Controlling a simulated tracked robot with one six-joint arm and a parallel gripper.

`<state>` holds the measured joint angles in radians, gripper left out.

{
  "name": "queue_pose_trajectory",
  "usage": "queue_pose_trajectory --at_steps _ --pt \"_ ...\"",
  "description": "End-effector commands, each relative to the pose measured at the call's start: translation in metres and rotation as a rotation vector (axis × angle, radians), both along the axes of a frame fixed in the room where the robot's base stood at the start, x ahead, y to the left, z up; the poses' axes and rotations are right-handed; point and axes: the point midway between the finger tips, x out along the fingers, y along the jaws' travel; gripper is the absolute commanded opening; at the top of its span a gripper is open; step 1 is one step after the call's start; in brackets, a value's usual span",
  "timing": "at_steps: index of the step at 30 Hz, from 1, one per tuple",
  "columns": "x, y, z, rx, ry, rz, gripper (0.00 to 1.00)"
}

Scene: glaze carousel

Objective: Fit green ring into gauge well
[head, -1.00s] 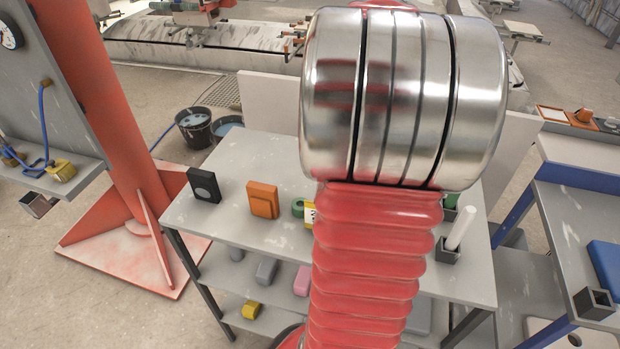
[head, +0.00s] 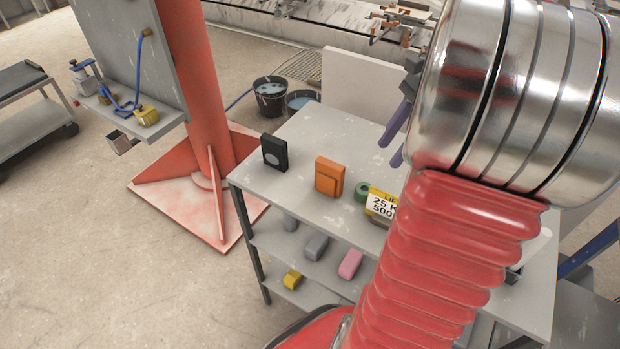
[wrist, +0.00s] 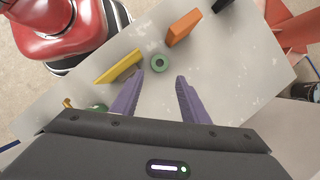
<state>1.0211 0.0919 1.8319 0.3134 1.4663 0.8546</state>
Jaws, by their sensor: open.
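The green ring (head: 361,191) lies on the grey table, between the orange block and the yellow-labelled box. In the wrist view the ring (wrist: 159,63) shows its hole, just beyond the fingertips and roughly centred between them. My gripper (wrist: 160,77) has its two purple fingers apart with nothing between them. In the head view the gripper (head: 391,148) is above the table's far side, apart from the ring, and partly hidden by my arm. I cannot pick out the gauge well; my arm hides the table's right part.
An orange block (head: 329,176) and a black block (head: 274,153) stand left of the ring. The yellow-labelled box (head: 381,204) is close at its right. Pink (head: 350,264), grey and yellow pieces lie on the lower shelf. A red column (head: 189,80) stands at the left.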

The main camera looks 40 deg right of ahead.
Motion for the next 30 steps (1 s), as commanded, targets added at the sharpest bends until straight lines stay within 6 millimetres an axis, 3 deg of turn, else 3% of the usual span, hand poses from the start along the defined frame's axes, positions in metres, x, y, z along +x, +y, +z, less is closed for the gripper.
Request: queue_pose_trajectory --at_steps 5,8,19,30 --pt "0.008 0.017 0.004 -0.039 -0.018 0.077 0.41" --pt "0.016 0.039 0.007 -0.09 -0.04 0.178 0.41" --pt "0.034 0.139 0.017 -0.33 -0.172 0.686 0.41" --pt "0.026 0.227 0.017 -0.564 -0.338 1.204 0.41"
